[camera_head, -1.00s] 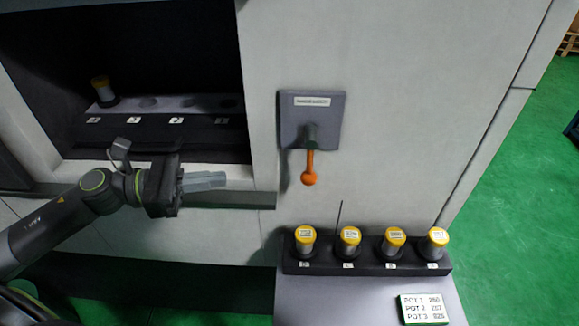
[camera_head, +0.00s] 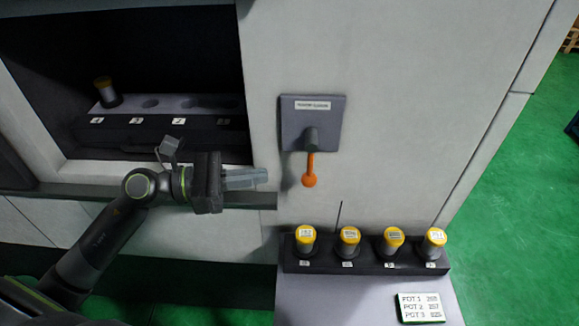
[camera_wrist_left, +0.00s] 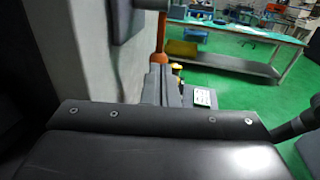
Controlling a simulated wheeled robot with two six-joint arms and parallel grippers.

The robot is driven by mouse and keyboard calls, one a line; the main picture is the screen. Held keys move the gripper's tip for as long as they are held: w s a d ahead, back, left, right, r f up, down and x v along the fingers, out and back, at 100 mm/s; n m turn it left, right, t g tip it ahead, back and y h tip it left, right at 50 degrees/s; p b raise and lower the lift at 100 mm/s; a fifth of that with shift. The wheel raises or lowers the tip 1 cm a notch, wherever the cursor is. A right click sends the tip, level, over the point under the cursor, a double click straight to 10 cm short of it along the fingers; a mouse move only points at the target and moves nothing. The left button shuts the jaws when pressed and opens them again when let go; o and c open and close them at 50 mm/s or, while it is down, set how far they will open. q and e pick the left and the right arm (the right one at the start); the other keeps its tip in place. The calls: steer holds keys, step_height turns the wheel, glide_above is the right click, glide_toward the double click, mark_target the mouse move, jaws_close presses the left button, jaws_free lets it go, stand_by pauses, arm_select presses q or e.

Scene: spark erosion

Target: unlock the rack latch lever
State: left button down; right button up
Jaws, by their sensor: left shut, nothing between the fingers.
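The rack latch lever (camera_head: 310,170) is orange with a round knob and hangs straight down from a dark pivot. It is mounted on a grey labelled plate (camera_head: 329,113) on the machine's pale front. My left gripper (camera_head: 262,177) is shut and empty, pointing right, a short gap left of the knob. In the left wrist view the lever (camera_wrist_left: 160,34) rises just beyond my left fingertips (camera_wrist_left: 160,70), which hide its lower part. My right gripper does not show.
A dark open cavity holds a rack (camera_head: 170,103) with one yellow-capped pot (camera_head: 105,91). Below the lever, a black holder (camera_head: 367,268) carries several yellow-capped pots and a thin upright rod (camera_head: 338,216). A white number card (camera_head: 421,307) lies in front. The wall around the lever is clear.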

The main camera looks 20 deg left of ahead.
mark_target(310, 159)
arm_select(q)
steer(key=p+x, duration=0.3)
steer(key=x, duration=0.4)
stand_by(0.6)
